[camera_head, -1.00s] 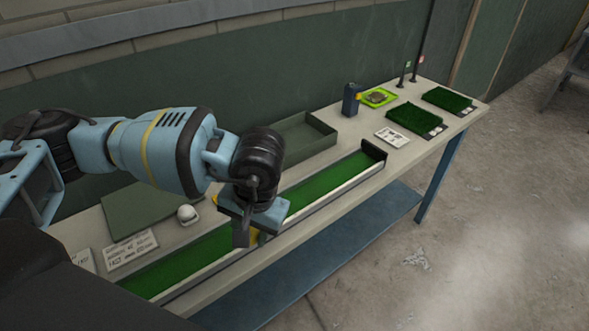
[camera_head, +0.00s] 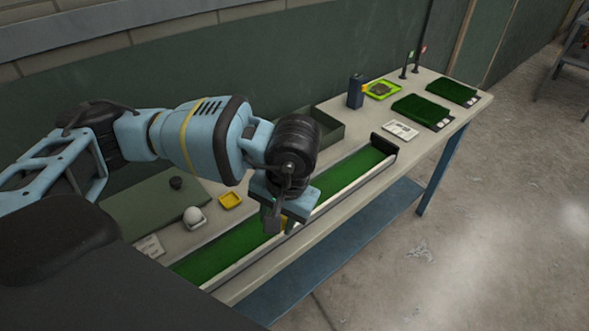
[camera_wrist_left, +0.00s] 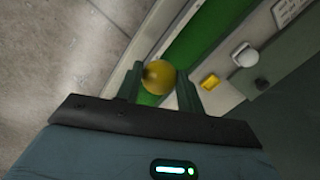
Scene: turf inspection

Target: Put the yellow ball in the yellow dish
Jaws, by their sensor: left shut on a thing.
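The yellow ball (camera_wrist_left: 158,76) is between the fingers of my left gripper (camera_wrist_left: 160,84) in the left wrist view, and the gripper is shut on it. In the head view my left gripper (camera_head: 278,222) hangs over the green turf lane, and only a bit of the ball shows beside a finger. The yellow dish (camera_head: 231,200) is a small square on the bench, left of the gripper and behind the lane. It also shows in the left wrist view (camera_wrist_left: 209,81), right of the ball, and looks empty. My right gripper is in neither view.
A white ball (camera_head: 194,217) in a holder sits left of the dish. A small dark ball (camera_head: 176,183) is behind it. The long turf lane (camera_head: 220,250) has a raised pale edge. A dark green tray (camera_head: 326,131) stands behind the lane. Turf samples (camera_head: 422,111) lie at the far right.

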